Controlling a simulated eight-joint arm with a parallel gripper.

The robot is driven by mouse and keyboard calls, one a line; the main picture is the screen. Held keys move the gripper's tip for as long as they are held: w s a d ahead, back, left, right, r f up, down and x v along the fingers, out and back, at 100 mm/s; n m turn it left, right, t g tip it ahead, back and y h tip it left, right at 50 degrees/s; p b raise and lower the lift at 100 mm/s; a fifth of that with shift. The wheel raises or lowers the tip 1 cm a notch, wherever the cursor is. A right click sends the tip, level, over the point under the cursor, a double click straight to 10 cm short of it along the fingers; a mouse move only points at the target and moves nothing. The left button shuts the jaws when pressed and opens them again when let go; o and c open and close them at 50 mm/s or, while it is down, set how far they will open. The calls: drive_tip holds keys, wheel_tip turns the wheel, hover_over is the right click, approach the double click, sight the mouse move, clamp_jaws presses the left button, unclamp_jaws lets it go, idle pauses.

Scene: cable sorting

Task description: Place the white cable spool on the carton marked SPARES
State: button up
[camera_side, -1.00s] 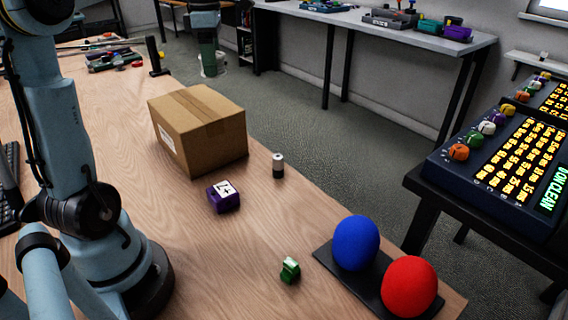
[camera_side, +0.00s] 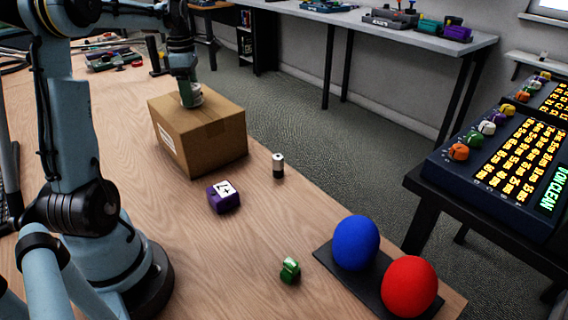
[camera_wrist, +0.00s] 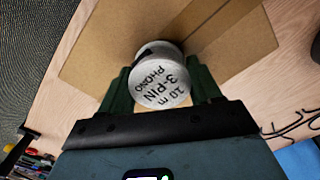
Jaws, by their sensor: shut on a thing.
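In the side view my gripper (camera_side: 190,96) points down at the top of the brown carton (camera_side: 215,140), shut on the spool, of which a pale bit shows. The carton's top (camera_wrist: 235,35) lies behind the spool in the wrist view. I cannot tell whether the spool touches it. A white label is on the carton's left face, too small to read.
On the wooden table (camera_side: 165,225) stand a grey-and-dark cylinder (camera_side: 278,165), a purple box (camera_side: 223,197) and a green object (camera_side: 290,270), all to the right of or nearer than the carton. Blue (camera_side: 356,243) and red (camera_side: 409,286) balls sit at the front right.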

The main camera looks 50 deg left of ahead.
drive_tip(key=shift+f, duration=0.3)
drive_tip(key=o, duration=1.1)
drive_tip(key=shift+o, duration=0.2)
drive_tip(key=shift+r, duration=0.1)
wheel_tip(320, 180, up, 12)
drive_tip(key=w+d+f+m+t+y, duration=0.1)
drive_tip(key=w+d+f+m+t, duration=0.1)
drive_tip(key=d+m, duration=0.6)
drive_tip(key=w+d+f+m+t, duration=0.1)
drive_tip(key=w+d+m, duration=0.1)
drive_tip(key=d+m, duration=0.55)
drive_tip(key=s+d+f+m+t, duration=0.2)
drive_tip(key=d+f+m, duration=0.3)
drive_tip(key=d+m, duration=0.2)
drive_tip(key=s+d+f+m+t+h, duration=0.1)
drive_tip(key=d+f+m, duration=0.4)
drive_tip(key=d, duration=0.5)
drive_tip(key=shift+s+m+t, duration=0.6)
drive_tip(key=shift+s+m, duration=0.25)
drive_tip(key=shift+s, duration=0.25)
